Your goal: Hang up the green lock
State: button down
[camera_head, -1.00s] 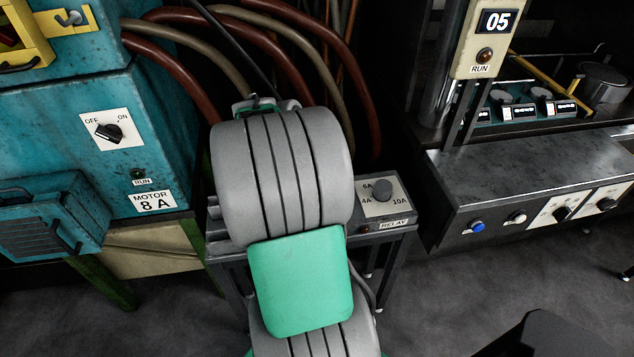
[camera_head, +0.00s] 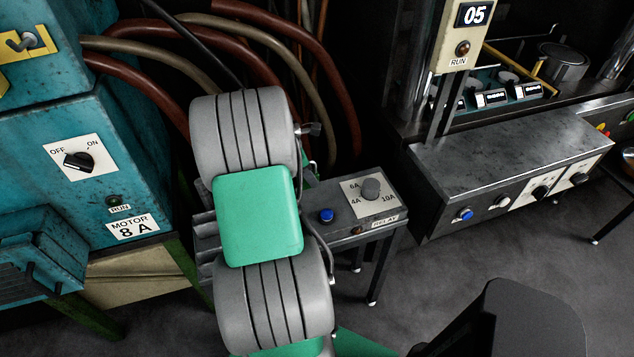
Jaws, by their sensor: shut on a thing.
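My arm's grey and green links fill the middle of the head view and hide whatever lies behind them. My gripper cannot be made out; it is hidden behind these links. I cannot make out the green lock. A small dark metal part (camera_head: 308,129) and a thin curved light part (camera_head: 309,166) with a bit of green stick out right of my arm; I cannot tell what they are. A yellow plate with a grey peg (camera_head: 27,41) is on the teal machine at the upper left.
The teal machine (camera_head: 25,125) has an OFF/ON switch (camera_head: 79,160) and a "MOTOR 8 A" label. Right of my arm stands a relay box (camera_head: 345,243) with a blue button (camera_head: 326,215) and a dial (camera_head: 370,188). Thick hoses (camera_head: 290,40) hang behind. A grey bench (camera_head: 520,150) stands right.

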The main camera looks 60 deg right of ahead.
jog(key=d+f, duration=0.2)
jog(key=f, duration=0.1)
jog(key=d+f+p, duration=0.1)
jog(key=d+f, duration=0.2)
jog(key=shift+w+d+f, duration=0.1)
jog(key=shift+d+f, duration=0.1)
jog(key=shift+d, duration=0.05)
notch_tip(320, 180, down, 2)
jog(key=shift+w+f+p, duration=0.1)
jog(key=shift+p, duration=0.6)
jog(key=shift+f, duration=0.1)
jog(key=shift+f, duration=0.2)
jog(key=c, duration=1.2)
grip_release()
jog(key=shift+b, duration=0.35)
